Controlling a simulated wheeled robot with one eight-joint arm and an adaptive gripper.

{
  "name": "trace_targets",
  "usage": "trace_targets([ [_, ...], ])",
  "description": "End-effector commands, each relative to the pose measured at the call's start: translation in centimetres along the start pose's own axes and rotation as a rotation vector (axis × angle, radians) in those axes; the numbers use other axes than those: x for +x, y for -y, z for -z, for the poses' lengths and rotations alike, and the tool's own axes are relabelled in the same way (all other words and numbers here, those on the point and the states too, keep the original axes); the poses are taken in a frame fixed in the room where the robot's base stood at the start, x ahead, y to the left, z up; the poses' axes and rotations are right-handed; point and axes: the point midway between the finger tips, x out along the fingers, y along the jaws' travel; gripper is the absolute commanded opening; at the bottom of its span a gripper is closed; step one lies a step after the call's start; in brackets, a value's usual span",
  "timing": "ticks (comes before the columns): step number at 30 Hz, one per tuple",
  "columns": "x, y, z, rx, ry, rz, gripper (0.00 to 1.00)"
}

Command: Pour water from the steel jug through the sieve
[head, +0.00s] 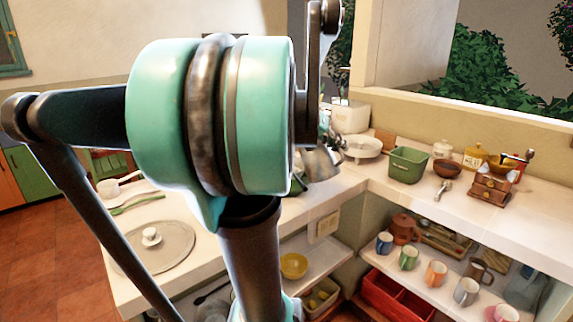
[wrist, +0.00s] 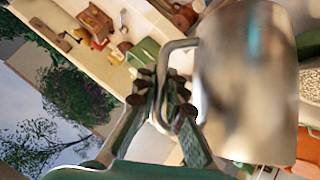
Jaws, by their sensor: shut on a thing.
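The steel jug (wrist: 245,85) fills the right of the wrist view, blurred and close. My gripper (wrist: 166,95) is shut on the jug's handle (wrist: 163,70), at the jug's left side in that view. In the head view the jug (head: 322,162) shows partly behind my arm, above the back corner of the counter, and looks tilted. A white bowl-shaped thing, perhaps the sieve (head: 362,148), stands just right of the jug in the head view. Its mesh is too small to make out. The jug's inside and any water are hidden.
A green tub (head: 408,165), a brown bowl (head: 446,168) and a wooden grinder (head: 491,187) stand along the right counter. A white canister (head: 350,117) is behind the white bowl. Mugs stand on the shelf below. A round lid (head: 165,250) lies on the left counter.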

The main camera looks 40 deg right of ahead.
Motion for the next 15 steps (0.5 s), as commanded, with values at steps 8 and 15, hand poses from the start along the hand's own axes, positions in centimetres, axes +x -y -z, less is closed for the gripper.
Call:
trace_targets([
  [8,-0.20,0.21,0.31,-0.019,-0.001,-0.019,0.00],
  [15,-0.41,0.42,0.47,-0.036,-0.002,-0.035,0.00],
])
